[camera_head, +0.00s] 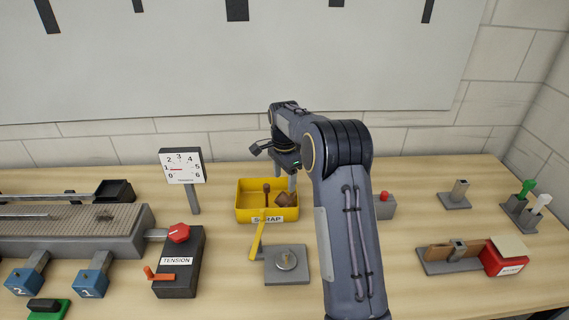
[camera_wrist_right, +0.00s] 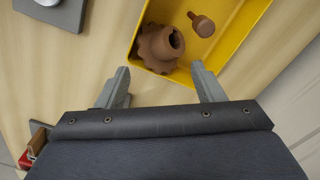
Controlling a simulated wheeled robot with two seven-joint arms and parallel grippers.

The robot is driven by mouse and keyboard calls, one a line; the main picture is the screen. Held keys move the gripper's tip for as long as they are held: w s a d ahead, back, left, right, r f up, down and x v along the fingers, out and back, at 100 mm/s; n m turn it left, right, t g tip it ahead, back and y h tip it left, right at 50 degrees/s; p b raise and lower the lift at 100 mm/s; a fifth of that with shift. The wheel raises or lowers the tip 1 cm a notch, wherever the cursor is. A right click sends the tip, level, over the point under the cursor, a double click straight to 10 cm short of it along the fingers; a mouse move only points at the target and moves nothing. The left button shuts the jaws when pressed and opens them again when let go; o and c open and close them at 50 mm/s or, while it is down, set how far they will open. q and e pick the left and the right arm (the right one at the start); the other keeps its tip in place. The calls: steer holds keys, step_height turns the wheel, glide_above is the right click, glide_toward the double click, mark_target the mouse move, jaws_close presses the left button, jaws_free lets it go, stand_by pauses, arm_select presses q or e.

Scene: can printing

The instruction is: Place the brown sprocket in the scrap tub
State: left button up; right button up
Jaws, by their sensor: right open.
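The yellow scrap tub (camera_head: 246,215) stands on the table in the middle of the head view, with a SCRAP label on its front wall. The brown sprocket (camera_wrist_right: 160,48) lies inside the tub, near its wall, in the right wrist view; it also shows in the head view (camera_head: 286,199). A smaller brown knob-like piece (camera_wrist_right: 202,24) lies in the tub beside it. My right gripper (camera_wrist_right: 163,82) is open and empty, its fingers apart above the tub's edge, close to the sprocket and not around it. My left gripper is not in view.
A black TENSION box (camera_head: 178,275) and a dial sign (camera_head: 183,166) are at left. A grey block with a red button (camera_head: 384,206) is right of the tub.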

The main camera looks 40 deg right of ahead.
step_height(320, 180, up, 8)
steer(key=f, duration=0.1)
steer(key=s+a+r+n+t+y, duration=0.2)
steer(key=s+a+r+n, duration=0.3)
steer(key=s, duration=0.4)
steer(key=s+a+f+n+t, duration=0.1)
steer(key=s+a+n, duration=0.3)
steer(key=s, duration=0.4)
steer(key=s+a+f+n+t+y, duration=0.1)
steer(key=s+a+f+n, duration=0.1)
steer(key=s+a, duration=0.4)
steer(key=s+a+f+n+t, duration=0.1)
steer(key=s+a+n, duration=0.4)
steer(key=s, duration=0.5)
steer(key=shift+a+f+n+t+y+b, duration=0.15)
steer(key=shift+f+n+t+y+b, duration=0.2)
steer(key=shift+f, duration=0.2)
